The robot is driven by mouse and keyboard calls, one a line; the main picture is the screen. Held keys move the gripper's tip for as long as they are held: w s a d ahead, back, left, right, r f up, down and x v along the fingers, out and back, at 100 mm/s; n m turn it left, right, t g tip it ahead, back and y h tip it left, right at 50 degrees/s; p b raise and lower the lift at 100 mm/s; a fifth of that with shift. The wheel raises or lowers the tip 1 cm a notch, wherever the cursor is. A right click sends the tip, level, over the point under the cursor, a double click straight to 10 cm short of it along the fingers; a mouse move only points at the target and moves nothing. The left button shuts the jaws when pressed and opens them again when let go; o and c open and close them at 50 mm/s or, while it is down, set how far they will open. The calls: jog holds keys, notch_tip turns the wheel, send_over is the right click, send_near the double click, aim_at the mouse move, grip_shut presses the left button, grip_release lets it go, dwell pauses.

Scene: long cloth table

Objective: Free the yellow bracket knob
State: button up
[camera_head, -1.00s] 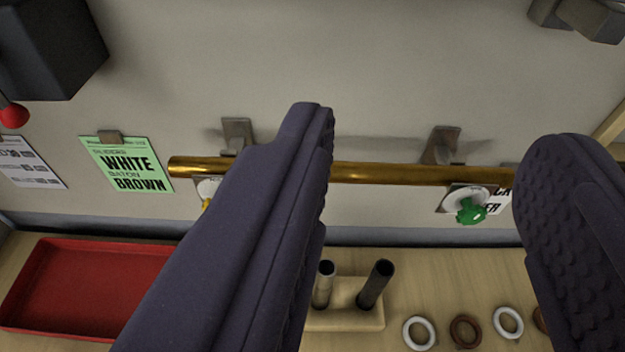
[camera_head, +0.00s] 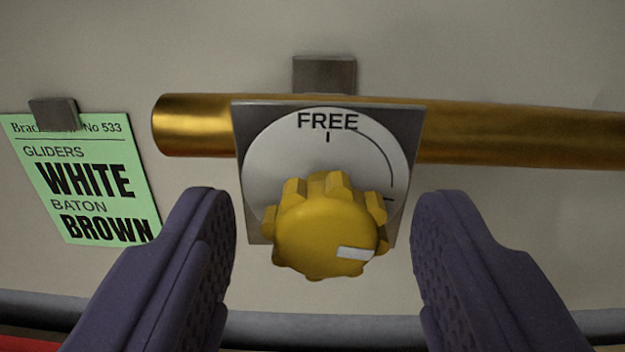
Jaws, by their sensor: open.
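The yellow bracket knob (camera_head: 322,228) is a lobed knob on a round white dial (camera_head: 262,165). The dial sits on a grey square plate in front of a brass rail (camera_head: 520,135). The word FREE and a tick are at the dial's top, and an arc runs from there down the right side to another tick. My gripper (camera_head: 322,235) is open, with one purple finger on each side of the knob. Gaps show between both fingers and the knob; neither appears to touch it.
A green card (camera_head: 90,185) reading GLIDERS WHITE, BATON BROWN hangs from a grey clip (camera_head: 54,113) on the wall at left. A grey bracket (camera_head: 324,74) holds the rail above the dial. A grey ledge (camera_head: 270,328) runs below, with a bit of red at lower left.

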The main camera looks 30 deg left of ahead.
jog(key=shift+w+a, duration=0.15)
jog(key=shift+w, duration=0.05)
jog(key=c, duration=1.1)
jog(key=shift+o, duration=0.2)
jog(key=shift+n+b, duration=0.3)
jog(key=shift+b, duration=0.2)
jog(key=n+b, duration=0.2)
jog(key=b, duration=0.1)
jog(key=shift+f+n, duration=0.2)
jog(key=shift+n, duration=0.2)
jog(key=n+b, duration=0.5)
jog(key=shift+s+n, duration=0.1)
jog(key=shift+n, duration=0.2)
jog(key=n+b, duration=0.3)
jog(key=n, duration=0.2)
jog(key=shift+a+b, duration=0.1)
jog(key=shift+b, duration=0.25)
jog(key=shift+n+b, duration=1)
jog(key=shift+n, duration=1.3)
